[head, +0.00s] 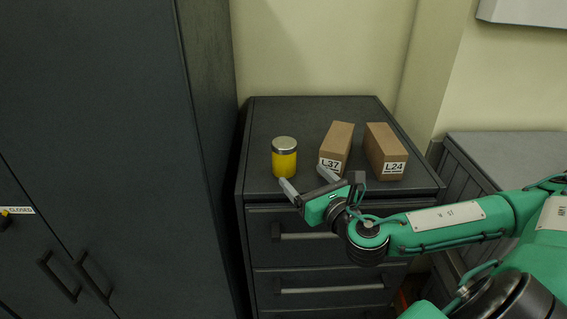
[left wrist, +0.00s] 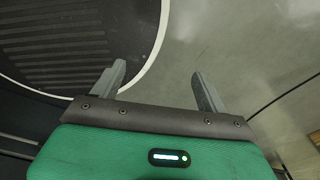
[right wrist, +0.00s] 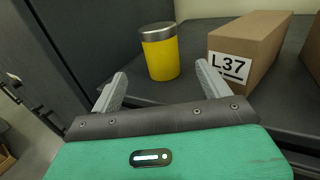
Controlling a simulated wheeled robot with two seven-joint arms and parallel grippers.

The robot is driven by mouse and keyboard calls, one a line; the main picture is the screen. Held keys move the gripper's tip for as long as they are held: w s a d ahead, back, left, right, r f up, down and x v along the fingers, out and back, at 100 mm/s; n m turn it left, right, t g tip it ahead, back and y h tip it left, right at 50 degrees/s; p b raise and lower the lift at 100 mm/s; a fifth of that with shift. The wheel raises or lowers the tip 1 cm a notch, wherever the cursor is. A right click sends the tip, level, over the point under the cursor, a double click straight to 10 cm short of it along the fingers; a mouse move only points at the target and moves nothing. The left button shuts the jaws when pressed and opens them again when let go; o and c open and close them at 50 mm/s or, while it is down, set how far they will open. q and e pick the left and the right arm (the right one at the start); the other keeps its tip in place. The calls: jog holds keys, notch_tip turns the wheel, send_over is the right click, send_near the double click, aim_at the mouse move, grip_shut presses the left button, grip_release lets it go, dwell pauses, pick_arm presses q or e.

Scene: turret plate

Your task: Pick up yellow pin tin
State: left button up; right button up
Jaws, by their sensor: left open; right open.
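The yellow pin tin (head: 284,162) is a yellow cylinder with a silver lid. It stands upright on the dark drawer cabinet's top, toward the left. It also shows in the right wrist view (right wrist: 160,57), ahead of and between the fingertips. My right gripper (head: 306,177) is open and empty at the cabinet's front edge, close in front of the tin and apart from it. The right fingers also show in the right wrist view (right wrist: 160,80). My left gripper (left wrist: 160,80) is open and empty over the floor in the left wrist view, and out of the head view.
Brown box L37 (head: 337,146) stands right of the tin, and brown box L24 (head: 385,150) stands farther right. A tall dark cupboard (head: 100,120) rises on the left. The drawer cabinet's top (head: 300,112) is clear behind the tin.

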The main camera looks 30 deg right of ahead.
aim_at(290, 161)
jog(key=shift+w+f+b, duration=0.3)
jog(key=shift+w+b, duration=0.45)
jog(key=shift+b, duration=0.15)
jog(key=w+p, duration=0.2)
jog(key=w, duration=0.3)
jog(key=shift+d+r+p, duration=0.3)
jog(key=shift+r+p, duration=0.1)
jog(key=shift+w+f, duration=0.1)
jog(key=shift+w, duration=0.35)
jog(key=shift+w+p, duration=0.25)
jog(key=shift+p, duration=0.15)
jog(key=w+p, duration=0.1)
jog(key=w, duration=0.1)
jog(key=w+p, duration=0.1)
jog(key=w, duration=0.1)
jog(key=shift+d+r+p, duration=0.2)
jog(key=shift+d+p, duration=0.1)
jog(key=shift+w+f, duration=0.2)
jog(key=shift+w, duration=0.1)
pick_arm(q)
jog(key=r, duration=0.1)
jog(key=w+r, duration=0.1)
jog(key=r, duration=0.1)
jog(key=shift+w+d+r, duration=0.1)
jog(key=shift+w+r, duration=0.1)
jog(key=shift+r, duration=0.1)
pick_arm(e)
jog(key=c, duration=1.3)
